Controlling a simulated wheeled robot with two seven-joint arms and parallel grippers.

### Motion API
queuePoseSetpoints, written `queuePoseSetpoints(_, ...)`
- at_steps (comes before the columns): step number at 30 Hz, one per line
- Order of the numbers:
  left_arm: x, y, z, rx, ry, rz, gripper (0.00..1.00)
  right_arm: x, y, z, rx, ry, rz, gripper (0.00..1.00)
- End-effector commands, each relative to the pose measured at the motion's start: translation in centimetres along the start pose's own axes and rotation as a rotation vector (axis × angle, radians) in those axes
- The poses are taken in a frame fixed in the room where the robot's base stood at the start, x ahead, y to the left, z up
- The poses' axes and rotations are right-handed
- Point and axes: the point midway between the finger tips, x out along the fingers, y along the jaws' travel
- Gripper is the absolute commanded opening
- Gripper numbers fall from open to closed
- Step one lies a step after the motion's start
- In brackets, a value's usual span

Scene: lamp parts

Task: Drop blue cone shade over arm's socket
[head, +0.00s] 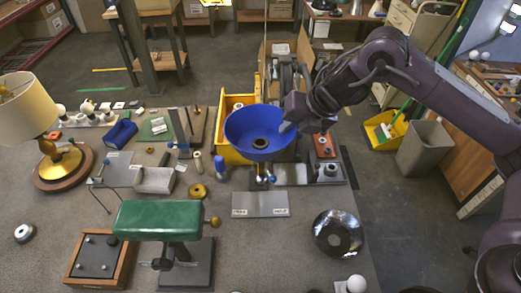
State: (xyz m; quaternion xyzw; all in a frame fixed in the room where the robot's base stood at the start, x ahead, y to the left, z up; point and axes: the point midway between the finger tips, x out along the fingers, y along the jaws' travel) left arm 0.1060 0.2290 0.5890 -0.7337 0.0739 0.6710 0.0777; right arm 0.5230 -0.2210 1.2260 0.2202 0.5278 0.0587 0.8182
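The blue cone shade (240,140) is held in the air over the back middle of the bench in the head view. Its wide open side faces up toward the camera, and a dark ring shows at its centre. My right gripper (289,122) is at the right side of the shade and appears shut on its rim; the fingertips are mostly hidden. I cannot tell whether shade and socket touch. My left gripper is not in view.
A yellow bin (233,101) stands behind the shade. A green-shaded desk lamp (160,220), a dark round dish (338,234) and a cream-shaded lamp (28,108) stand around. A flat grey plate (259,204) lies in front. The bench's front middle is fairly clear.

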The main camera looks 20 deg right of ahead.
Motion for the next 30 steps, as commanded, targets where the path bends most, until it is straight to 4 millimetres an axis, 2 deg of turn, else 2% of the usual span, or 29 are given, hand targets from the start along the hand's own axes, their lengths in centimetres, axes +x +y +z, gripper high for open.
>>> queuePoseSetpoints(30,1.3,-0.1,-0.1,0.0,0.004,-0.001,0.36,1.2,-0.6,-0.5,0.0,-0.001,0.001,0.0)
